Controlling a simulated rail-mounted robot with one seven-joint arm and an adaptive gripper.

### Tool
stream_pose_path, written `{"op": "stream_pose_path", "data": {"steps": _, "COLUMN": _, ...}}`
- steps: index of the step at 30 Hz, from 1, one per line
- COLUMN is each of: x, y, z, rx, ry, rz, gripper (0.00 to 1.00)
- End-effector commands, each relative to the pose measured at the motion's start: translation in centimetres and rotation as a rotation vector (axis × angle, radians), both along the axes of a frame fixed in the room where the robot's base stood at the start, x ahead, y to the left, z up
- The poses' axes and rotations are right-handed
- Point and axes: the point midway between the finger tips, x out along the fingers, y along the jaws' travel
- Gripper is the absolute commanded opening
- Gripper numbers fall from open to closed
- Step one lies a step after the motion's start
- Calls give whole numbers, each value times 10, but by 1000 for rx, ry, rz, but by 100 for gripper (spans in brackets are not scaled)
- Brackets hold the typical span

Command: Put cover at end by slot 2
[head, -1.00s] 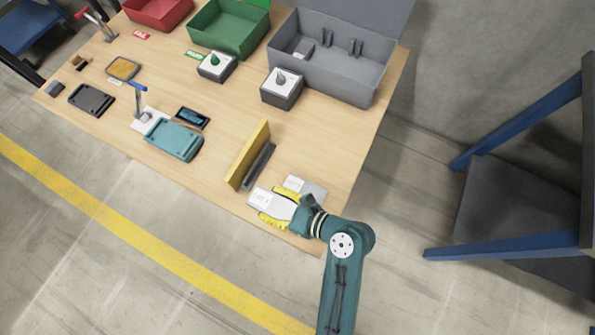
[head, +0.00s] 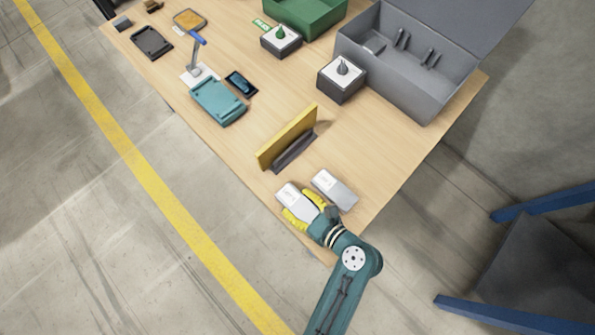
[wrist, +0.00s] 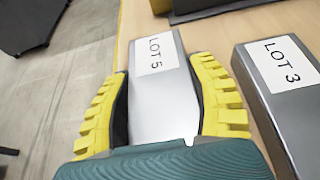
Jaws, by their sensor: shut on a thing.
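My gripper (head: 304,210) has yellow ribbed fingers, one along each side of a silver metal block marked LOT 5 (head: 291,195). It is shut on this block near the table's front right corner. In the wrist view, the LOT 5 block (wrist: 160,100) lies between the fingers, its label facing up. A similar block marked LOT 3 (wrist: 280,85) lies to its right, apart from the gripper; it also shows in the head view (head: 336,189). No part labelled as a cover or as slot 2 is readable. I cannot tell whether the held block touches the table.
A yellow plate (head: 284,140) stands upright in a dark holder (head: 295,153) just beyond the blocks. A teal tray (head: 218,104), a dark tray (head: 152,43) and a blue-handled post (head: 196,52) are at left. A knobbed box (head: 341,80) and open grey box (head: 415,90) stand behind.

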Motion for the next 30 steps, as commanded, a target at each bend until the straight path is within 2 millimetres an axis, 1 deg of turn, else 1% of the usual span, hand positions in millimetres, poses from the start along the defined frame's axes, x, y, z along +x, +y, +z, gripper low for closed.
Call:
{"op": "stream_pose_path", "data": {"steps": 2, "x": 0, "y": 0, "z": -1, "rx": 0, "ry": -2, "rz": -1, "gripper": 18}}
{"op": "stream_pose_path", "data": {"steps": 3, "x": 0, "y": 0, "z": -2, "rx": 0, "ry": 0, "rz": 0, "gripper": 65}}
{"op": "stream_pose_path", "data": {"steps": 5, "x": 0, "y": 0, "z": -2, "rx": 0, "ry": 0, "rz": 0, "gripper": 76}}
{"op": "stream_pose_path", "data": {"steps": 6, "x": 0, "y": 0, "z": -2, "rx": 0, "ry": 0, "rz": 0, "gripper": 84}}
{"op": "stream_pose_path", "data": {"steps": 7, "x": 0, "y": 0, "z": -2, "rx": 0, "ry": 0, "rz": 0, "gripper": 85}}
{"op": "stream_pose_path", "data": {"steps": 23, "x": 0, "y": 0, "z": 0, "rx": 0, "ry": 0, "rz": 0, "gripper": 85}}
{"op": "stream_pose_path", "data": {"steps": 26, "x": -7, "y": -9, "z": 8, "rx": -1, "ry": 2, "rz": -5, "gripper": 85}}
{"op": "stream_pose_path", "data": {"steps": 29, "x": -20, "y": -25, "z": 20, "rx": 1, "ry": 1, "rz": -8, "gripper": 85}}
{"op": "stream_pose_path", "data": {"steps": 30, "x": -26, "y": -33, "z": 24, "rx": 1, "ry": 3, "rz": -9, "gripper": 85}}
